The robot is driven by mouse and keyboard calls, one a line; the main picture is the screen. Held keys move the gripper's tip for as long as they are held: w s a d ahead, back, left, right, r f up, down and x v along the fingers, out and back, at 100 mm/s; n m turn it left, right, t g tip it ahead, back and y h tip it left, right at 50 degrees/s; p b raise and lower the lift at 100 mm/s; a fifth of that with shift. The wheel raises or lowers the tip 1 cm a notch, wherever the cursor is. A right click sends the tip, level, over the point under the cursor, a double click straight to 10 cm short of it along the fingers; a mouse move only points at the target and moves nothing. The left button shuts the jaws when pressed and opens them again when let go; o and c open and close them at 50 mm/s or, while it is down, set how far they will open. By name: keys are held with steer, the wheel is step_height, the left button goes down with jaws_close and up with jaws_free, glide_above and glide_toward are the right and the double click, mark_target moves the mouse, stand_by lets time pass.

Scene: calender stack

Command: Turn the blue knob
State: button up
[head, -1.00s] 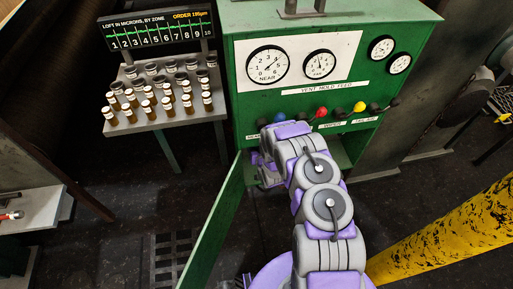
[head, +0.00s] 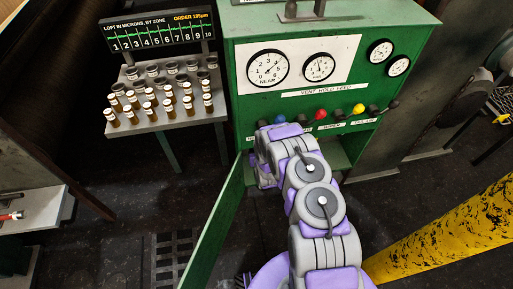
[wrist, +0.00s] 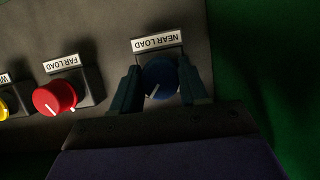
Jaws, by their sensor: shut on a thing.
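The blue knob (wrist: 160,77) sits under the "NEAR LOAD" label in the wrist view, with a white pointer line on its face. My gripper (wrist: 158,88) has one dark finger on each side of it and is shut on it. In the head view the blue knob (head: 280,118) shows just above my arm's front end, at the left of the row on the green cabinet (head: 240,60). My gripper's fingers are hidden behind my arm in the head view.
A red knob (wrist: 54,97) labelled "FAR LOAD" and a yellow knob (wrist: 5,107) are beside it. Gauges are above. An open green door (head: 215,225) stands left of my arm. A rack of vials (head: 160,100) is further left; a yellow post (head: 450,230) is right.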

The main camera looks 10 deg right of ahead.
steer(key=shift+w+r, duration=0.1)
steer(key=shift+r, duration=0.05)
steer(key=o, duration=1.1)
steer(key=shift+c, duration=0.2)
steer(key=p+v, duration=0.4)
steer(key=v, duration=1.3)
steer(key=shift+s, duration=0.25)
